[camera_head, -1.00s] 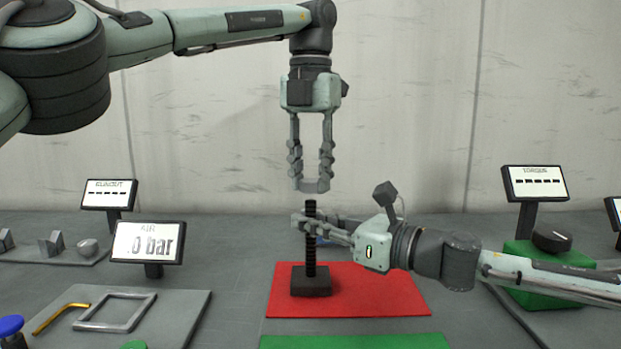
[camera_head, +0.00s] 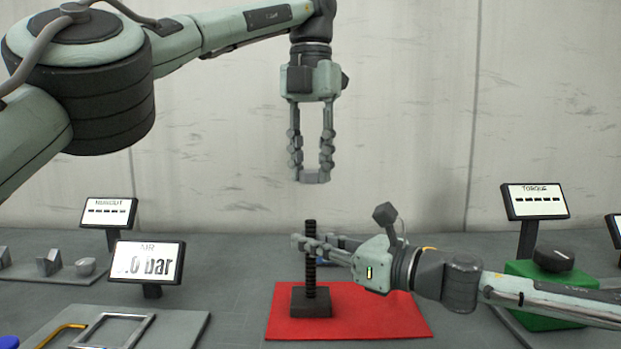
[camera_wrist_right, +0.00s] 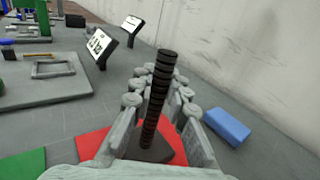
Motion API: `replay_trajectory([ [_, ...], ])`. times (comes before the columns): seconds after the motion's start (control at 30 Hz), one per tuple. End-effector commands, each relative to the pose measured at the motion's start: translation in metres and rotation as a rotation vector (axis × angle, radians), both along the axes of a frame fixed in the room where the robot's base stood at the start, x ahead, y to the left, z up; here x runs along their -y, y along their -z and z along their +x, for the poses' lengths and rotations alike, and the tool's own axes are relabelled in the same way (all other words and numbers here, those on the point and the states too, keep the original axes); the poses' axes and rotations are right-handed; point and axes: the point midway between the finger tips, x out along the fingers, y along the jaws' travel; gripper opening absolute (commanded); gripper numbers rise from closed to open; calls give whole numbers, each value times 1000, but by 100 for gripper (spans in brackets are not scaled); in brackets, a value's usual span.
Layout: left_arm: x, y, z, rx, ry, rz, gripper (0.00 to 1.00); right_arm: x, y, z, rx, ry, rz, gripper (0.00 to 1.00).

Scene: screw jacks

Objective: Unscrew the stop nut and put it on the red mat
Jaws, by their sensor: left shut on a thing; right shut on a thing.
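The black threaded screw (camera_head: 311,270) stands upright on its dark square base (camera_head: 311,302) on the red mat (camera_head: 375,315). The wrist view also shows the screw (camera_wrist_right: 158,105). My right gripper (camera_head: 308,244) comes in from the right, shut around the upper part of the screw. My left gripper (camera_head: 311,174) points down above the screw, with its fingertips shut on the grey stop nut (camera_head: 311,177). The nut is clear of the screw's top, with a visible gap between them.
A green box with a black knob (camera_head: 553,260) is at the right. A grey tray (camera_head: 182,325) lies left of the mat. The mat's right part is bare.

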Motion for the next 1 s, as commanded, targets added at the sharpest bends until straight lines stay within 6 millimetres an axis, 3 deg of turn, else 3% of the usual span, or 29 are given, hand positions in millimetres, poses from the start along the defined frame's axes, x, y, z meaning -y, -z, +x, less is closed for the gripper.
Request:
replay_trajectory([
  [0.17,0,-1,0,-1,0,0,0,0,0,0,0,1,0,0],
  [0.2,0,-1,0,-1,0,0,0,0,0,0,0,1,0,16],
  [0.4,0,-1,0,0,0,0,0,0,0,0,0,1,0,39],
  [0.77,0,-1,0,0,0,0,0,5,0,-3,0,1,0,39],
  [1.0,0,-1,0,0,0,0,0,40,1,-27,-2,5,-1,39],
])
